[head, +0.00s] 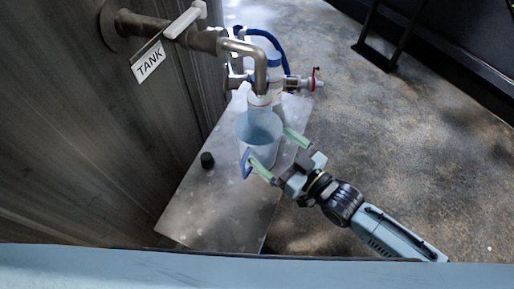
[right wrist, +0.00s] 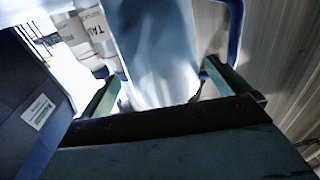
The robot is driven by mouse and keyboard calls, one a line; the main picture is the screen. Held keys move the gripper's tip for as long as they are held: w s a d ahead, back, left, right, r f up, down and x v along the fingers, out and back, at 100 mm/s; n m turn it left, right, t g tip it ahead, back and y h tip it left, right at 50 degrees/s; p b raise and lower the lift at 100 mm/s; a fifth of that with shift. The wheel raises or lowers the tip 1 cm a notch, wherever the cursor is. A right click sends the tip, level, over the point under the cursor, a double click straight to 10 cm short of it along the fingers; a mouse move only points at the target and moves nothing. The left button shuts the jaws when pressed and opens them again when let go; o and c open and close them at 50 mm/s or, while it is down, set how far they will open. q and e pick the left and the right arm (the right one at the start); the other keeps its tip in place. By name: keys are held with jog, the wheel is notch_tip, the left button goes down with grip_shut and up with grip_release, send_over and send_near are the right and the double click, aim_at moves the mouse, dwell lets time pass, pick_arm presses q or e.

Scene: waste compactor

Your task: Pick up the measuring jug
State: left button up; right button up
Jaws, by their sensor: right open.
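The measuring jug (head: 259,138) is a translucent pale-blue vessel with a blue handle (head: 246,163) at its lower left. It stands upright on the metal table below the tap spout. My right gripper (head: 273,152) is open, with its two green fingers on either side of the jug. In the right wrist view the jug (right wrist: 160,50) fills the space between the open fingers (right wrist: 165,85), with the handle (right wrist: 226,45) beside the right finger. I cannot tell whether the fingers touch the jug. My left gripper is not in view.
A metal tap pipe (head: 258,68) with a TANK label (head: 148,61) comes from the wall at the upper left. A bottle with a blue hose (head: 274,60) stands behind the jug. A small black cap (head: 207,160) sits on the table (head: 215,210). The table's near part is clear.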

aim_at(245, 123)
jog(key=shift+w+a, duration=0.2)
jog(key=shift+a, duration=0.05)
jog(key=b+x, duration=0.1)
jog(key=x, duration=0.4)
jog(key=shift+r, duration=0.15)
jog(key=shift+d, duration=0.1)
jog(key=c, duration=1.1)
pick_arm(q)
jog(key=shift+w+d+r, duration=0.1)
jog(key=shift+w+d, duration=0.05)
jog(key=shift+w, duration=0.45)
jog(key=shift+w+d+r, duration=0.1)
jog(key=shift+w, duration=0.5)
pick_arm(e)
jog(key=shift+r, duration=0.2)
